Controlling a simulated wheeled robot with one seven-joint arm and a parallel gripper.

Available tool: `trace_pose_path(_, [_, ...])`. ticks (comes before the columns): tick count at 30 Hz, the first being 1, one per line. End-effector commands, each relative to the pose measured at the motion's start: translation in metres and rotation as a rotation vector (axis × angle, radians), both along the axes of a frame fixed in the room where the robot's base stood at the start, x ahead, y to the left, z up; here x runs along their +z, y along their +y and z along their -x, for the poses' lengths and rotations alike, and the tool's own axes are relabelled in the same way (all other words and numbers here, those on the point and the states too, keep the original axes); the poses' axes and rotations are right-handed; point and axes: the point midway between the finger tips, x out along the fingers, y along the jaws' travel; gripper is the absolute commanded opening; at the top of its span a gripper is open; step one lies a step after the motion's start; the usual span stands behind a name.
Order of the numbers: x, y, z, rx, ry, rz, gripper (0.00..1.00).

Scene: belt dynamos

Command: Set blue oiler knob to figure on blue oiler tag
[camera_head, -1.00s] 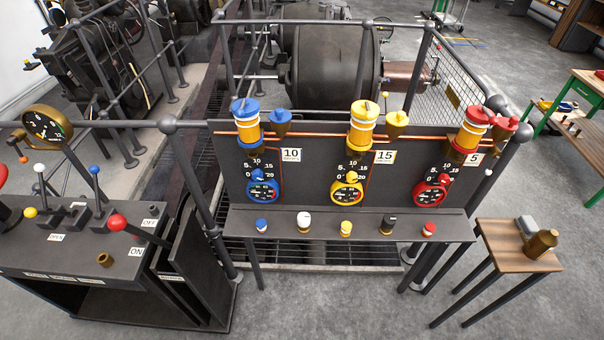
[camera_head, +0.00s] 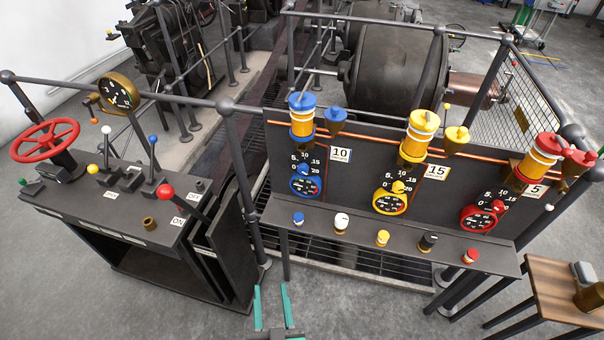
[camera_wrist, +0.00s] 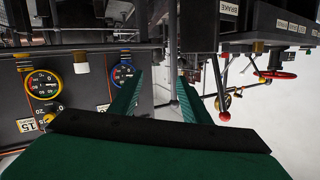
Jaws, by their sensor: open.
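The blue oiler (camera_head: 302,115) hangs at the left of the dark panel. Its tag (camera_head: 340,155) reads 10. The small blue oiler knob (camera_head: 306,169) sits under a scale with figures up to 20, just above the blue-rimmed gauge (camera_head: 306,187); its pointer direction is too small to tell. In the wrist view, which is upside down, the blue gauge (camera_wrist: 123,73) shows beside a finger; the knob cannot be made out. My gripper (camera_head: 272,300) has green fingers, open and empty, low in front of the panel and apart from it.
Yellow (camera_head: 421,135) and red (camera_head: 540,155) oilers stand to the right, tagged 15 and 5. A shelf (camera_head: 360,240) with several small caps or jars juts out below the knobs. A lever console (camera_head: 125,225) stands left. The floor in front is clear.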

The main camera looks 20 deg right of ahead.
Motion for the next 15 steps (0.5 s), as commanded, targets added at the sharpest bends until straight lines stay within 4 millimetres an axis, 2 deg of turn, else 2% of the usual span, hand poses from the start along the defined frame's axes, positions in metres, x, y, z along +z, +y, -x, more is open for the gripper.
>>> trace_pose_path(1, [0.009, -0.007, -0.02, -0.03, -0.023, -0.012, 0.43])
trace_pose_path(6, [0.037, -0.035, -0.076, -0.154, -0.081, -0.072, 0.43])
trace_pose_path(12, [0.084, -0.073, -0.128, -0.312, -0.182, -0.15, 0.43])
trace_pose_path(15, [0.107, -0.087, -0.145, -0.377, -0.233, -0.189, 0.43])
